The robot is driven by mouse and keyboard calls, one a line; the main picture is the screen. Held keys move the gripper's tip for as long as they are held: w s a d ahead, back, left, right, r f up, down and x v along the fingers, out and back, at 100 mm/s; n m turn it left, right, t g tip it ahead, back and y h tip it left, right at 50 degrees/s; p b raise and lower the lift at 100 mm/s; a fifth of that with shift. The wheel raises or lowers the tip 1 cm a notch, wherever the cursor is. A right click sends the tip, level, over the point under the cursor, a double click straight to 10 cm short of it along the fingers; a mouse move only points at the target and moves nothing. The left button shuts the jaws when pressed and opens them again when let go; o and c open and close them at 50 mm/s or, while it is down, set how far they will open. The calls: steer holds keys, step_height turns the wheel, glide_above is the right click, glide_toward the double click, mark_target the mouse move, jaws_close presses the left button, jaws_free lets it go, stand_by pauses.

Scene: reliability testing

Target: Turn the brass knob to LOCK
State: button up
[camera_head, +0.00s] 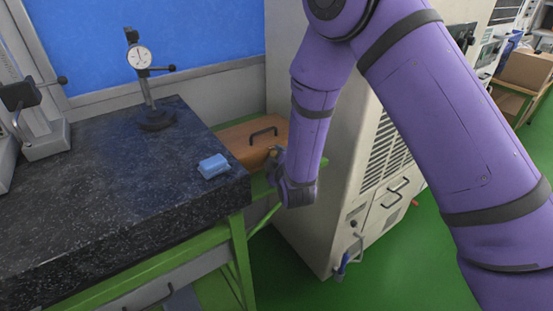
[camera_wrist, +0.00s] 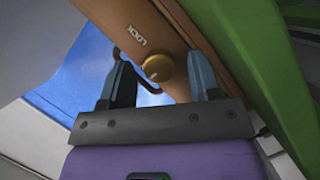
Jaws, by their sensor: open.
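The round brass knob (camera_wrist: 157,68) shows in the wrist view on the face of an orange-brown case (camera_wrist: 165,22). The word LOCK (camera_wrist: 137,36) is printed on the case beside the knob and looks tilted from this angle. My gripper (camera_wrist: 157,54) is open, with one finger on each side of the knob in this view. A gap shows on both sides, and I see no contact. In the head view my gripper (camera_head: 273,160) is at the near side of the case (camera_head: 238,136), and the knob is hidden there.
A beige cabinet (camera_head: 310,225) stands close on the right. Green frame bars (camera_head: 240,262) run below the table.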

steer(key=shift+w, duration=0.1)
steer(key=c, duration=0.9)
steer(key=shift+c, duration=0.2)
steer(key=m+g+y, duration=0.1)
steer(key=m, duration=0.2)
steer(key=shift+w+d+r+g, duration=0.1)
steer(key=shift+g, duration=0.3)
steer(key=m+g+y, duration=0.1)
steer(key=m, duration=0.2)
steer(key=shift+d+y, duration=0.1)
steer(key=shift+y, duration=0.2)
steer(key=m+y, duration=0.1)
steer(key=m+g+y, duration=0.1)
steer(key=m, duration=0.1)
steer(key=shift+w+d+g, duration=0.15)
steer(key=shift+g, duration=0.15)
steer(key=shift+m+g+y, duration=0.5)
steer(key=shift+m+y, duration=0.4)
steer(key=shift+m, duration=0.8)
